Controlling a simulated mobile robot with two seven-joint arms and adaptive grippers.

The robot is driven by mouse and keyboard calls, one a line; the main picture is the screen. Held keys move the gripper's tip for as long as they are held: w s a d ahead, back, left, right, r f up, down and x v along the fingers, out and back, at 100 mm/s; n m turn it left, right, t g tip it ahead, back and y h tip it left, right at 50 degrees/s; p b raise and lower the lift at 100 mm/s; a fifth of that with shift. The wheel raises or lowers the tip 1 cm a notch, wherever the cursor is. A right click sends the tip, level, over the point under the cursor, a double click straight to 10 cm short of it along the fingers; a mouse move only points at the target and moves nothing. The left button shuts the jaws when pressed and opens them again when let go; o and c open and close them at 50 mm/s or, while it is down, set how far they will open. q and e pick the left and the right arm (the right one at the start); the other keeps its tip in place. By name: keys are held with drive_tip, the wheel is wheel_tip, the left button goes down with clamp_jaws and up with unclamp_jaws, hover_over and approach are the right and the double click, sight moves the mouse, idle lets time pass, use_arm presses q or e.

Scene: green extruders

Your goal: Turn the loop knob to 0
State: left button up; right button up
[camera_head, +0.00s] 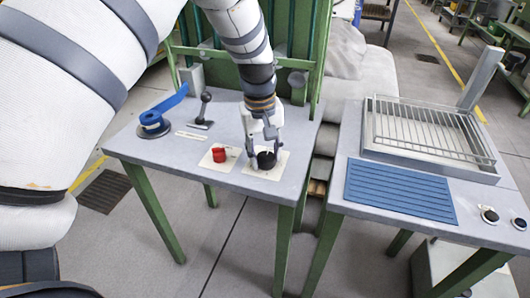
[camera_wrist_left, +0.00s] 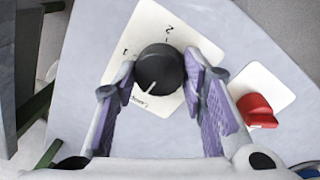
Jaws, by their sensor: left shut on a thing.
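A black round knob (camera_head: 267,161) sits on a pale plate (camera_head: 282,173) at the front right of the left table. In the left wrist view the knob (camera_wrist_left: 160,67) has a white pointer line directed down-left, toward small dark lettering on the plate (camera_wrist_left: 178,24). The marks 1 and 2 show to the left of and above the knob. My left gripper (camera_head: 261,148) comes down from above and is shut on the knob, with a purple-padded finger on each side. My right gripper is not in view.
A red knob (camera_head: 219,155) on its own plate stands close to the left. A black lever (camera_head: 203,110) and a blue-handled device (camera_head: 155,122) are farther left. A second table holds a wire rack (camera_head: 415,126) and a blue ribbed mat (camera_head: 400,189).

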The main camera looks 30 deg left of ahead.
sight(261, 157)
use_arm(q)
drive_tip(key=shift+f, duration=0.1)
idle(0.5)
drive_tip(key=o, duration=1.2)
drive_tip(key=r, duration=1.2)
drive_tip(key=shift+s+a, duration=0.3)
